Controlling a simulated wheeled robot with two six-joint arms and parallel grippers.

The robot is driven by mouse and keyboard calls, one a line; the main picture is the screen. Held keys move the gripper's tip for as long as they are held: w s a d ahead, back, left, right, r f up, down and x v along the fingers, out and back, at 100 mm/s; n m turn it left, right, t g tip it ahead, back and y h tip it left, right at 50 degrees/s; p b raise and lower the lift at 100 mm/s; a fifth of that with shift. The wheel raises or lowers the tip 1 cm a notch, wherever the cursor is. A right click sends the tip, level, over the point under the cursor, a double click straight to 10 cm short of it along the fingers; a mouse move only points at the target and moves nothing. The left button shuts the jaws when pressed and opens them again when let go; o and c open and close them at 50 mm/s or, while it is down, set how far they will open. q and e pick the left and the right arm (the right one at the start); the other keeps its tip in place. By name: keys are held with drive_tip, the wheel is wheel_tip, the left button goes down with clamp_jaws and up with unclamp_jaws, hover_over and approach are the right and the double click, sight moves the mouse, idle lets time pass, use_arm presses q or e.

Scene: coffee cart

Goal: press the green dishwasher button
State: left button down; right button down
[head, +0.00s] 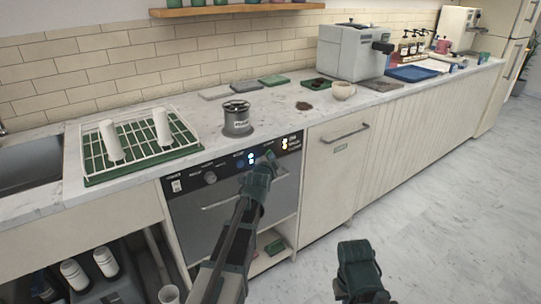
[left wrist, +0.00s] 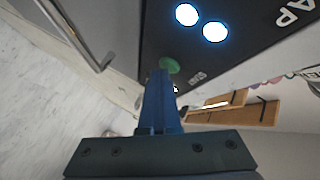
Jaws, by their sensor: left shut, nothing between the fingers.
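The dishwasher (head: 222,209) stands under the counter with a black control panel (head: 224,170) along its top. In the left wrist view the green button (left wrist: 169,65) is a round green shape on the dark panel, its lower edge covered by my fingertips. My left gripper (head: 270,156) is shut and empty at the right part of the panel; its blue fingers (left wrist: 162,76) point at the button. I cannot tell whether they touch it. In the head view the gripper hides the button. My right arm's end (head: 357,270) is low at the bottom, away from the dishwasher; its fingers cannot be made out.
Lit blue lights (left wrist: 187,14) sit close to the button, and yellowish-white ones (head: 285,145) are right of the gripper. A bar handle (head: 222,203) crosses the door. A grinder-like canister (head: 237,119) and a dish rack (head: 133,145) stand on the counter above. The floor at right is clear.

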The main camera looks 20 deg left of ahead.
use_arm(q)
drive_tip(key=shift+s+d, duration=0.55)
drive_tip(key=shift+d, duration=0.1)
drive_tip(key=shift+s+d, duration=0.8)
drive_tip(key=shift+d, duration=0.2)
drive_tip(key=shift+s+d, duration=0.75)
drive_tip(key=shift+d, duration=0.25)
drive_tip(key=s+d+r+n+g+p, duration=0.2)
drive_tip(key=s+d+g+p, duration=0.3)
drive_tip(key=s, duration=0.6)
drive_tip(key=s+d+r+n+g+p, duration=0.2)
drive_tip(key=s+d+g+p, duration=0.3)
drive_tip(key=s+p, duration=0.5)
drive_tip(key=s+d+r+n+g+h+p, duration=0.1)
drive_tip(key=s+d+g+p, duration=0.4)
drive_tip(key=s, duration=0.8)
drive_tip(key=d+r+n+p, duration=0.1)
drive_tip(key=p, duration=0.2)
